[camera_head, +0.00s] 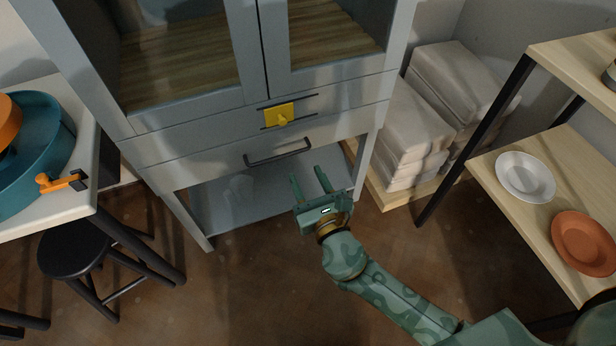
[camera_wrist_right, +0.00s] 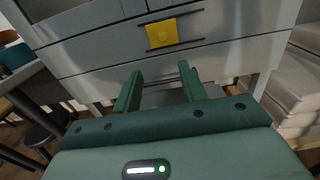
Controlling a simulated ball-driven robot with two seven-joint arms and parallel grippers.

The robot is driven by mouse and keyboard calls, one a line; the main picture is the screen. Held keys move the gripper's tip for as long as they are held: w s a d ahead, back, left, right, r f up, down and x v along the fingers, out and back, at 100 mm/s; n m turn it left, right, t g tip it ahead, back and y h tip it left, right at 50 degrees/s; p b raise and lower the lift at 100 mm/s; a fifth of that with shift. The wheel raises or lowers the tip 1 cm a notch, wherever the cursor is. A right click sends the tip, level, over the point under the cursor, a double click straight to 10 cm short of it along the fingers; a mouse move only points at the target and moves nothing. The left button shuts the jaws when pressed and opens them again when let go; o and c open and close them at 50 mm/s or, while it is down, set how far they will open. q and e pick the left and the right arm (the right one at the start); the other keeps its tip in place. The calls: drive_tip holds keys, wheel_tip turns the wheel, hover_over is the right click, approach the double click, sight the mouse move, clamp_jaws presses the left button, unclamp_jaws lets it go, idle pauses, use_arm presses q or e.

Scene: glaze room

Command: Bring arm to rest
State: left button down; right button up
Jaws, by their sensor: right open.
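My right arm, in green camouflage, comes in from the lower right of the head view. Its gripper (camera_head: 309,181) is open and empty, in front of the grey cabinet (camera_head: 200,141) and just below the black handle (camera_head: 278,153) of its lower drawer. In the right wrist view, the two green fingers (camera_wrist_right: 160,92) stand apart with nothing between them. They point towards the cabinet front, below a yellow plate with a knob (camera_wrist_right: 175,32). That yellow plate also shows on the upper drawer in the head view (camera_head: 279,116). My left gripper is not in view.
Stacked pale bags (camera_head: 408,135) stand right of the cabinet. A wooden shelf (camera_head: 515,210) at the right holds a white plate (camera_head: 525,176) and an orange plate (camera_head: 584,243). A black stool (camera_head: 75,250) and a table with a teal wheel basin (camera_head: 50,150) are at left.

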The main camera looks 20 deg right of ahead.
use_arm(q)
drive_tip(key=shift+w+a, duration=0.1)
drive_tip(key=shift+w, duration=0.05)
